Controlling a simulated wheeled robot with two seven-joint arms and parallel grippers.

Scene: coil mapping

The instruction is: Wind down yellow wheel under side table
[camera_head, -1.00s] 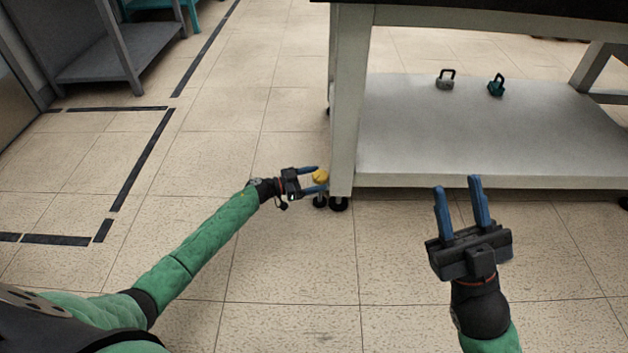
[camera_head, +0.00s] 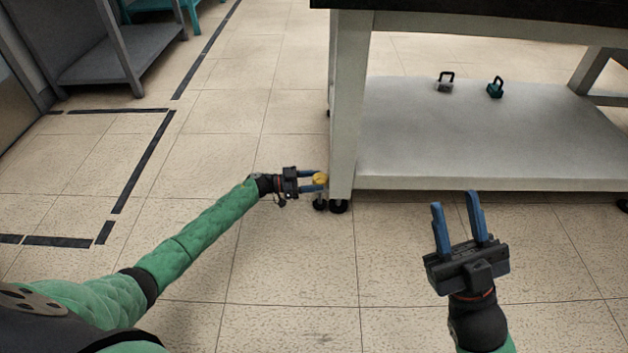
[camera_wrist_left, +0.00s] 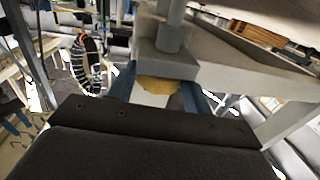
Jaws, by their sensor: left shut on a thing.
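The yellow wheel (camera_head: 320,179) sits low beside the front left leg of the side table (camera_head: 345,110), above a small black foot. My left gripper (camera_head: 314,181) reaches it from the left and is shut on it, one blue finger on each side. In the left wrist view the yellow wheel (camera_wrist_left: 160,86) lies between the two blue fingers, partly hidden by the gripper body and just under a grey block. My right gripper (camera_head: 456,218) is open and empty, over the floor in front of the table, its fingers pointing away from me.
The table's lower shelf (camera_head: 470,140) holds a grey padlock-shaped object (camera_head: 445,83) and a teal one (camera_head: 495,88). A black caster (camera_head: 339,206) stands by the leg. A grey rack (camera_head: 110,60) stands at the back left. The tiled floor between is clear, with dark tape lines.

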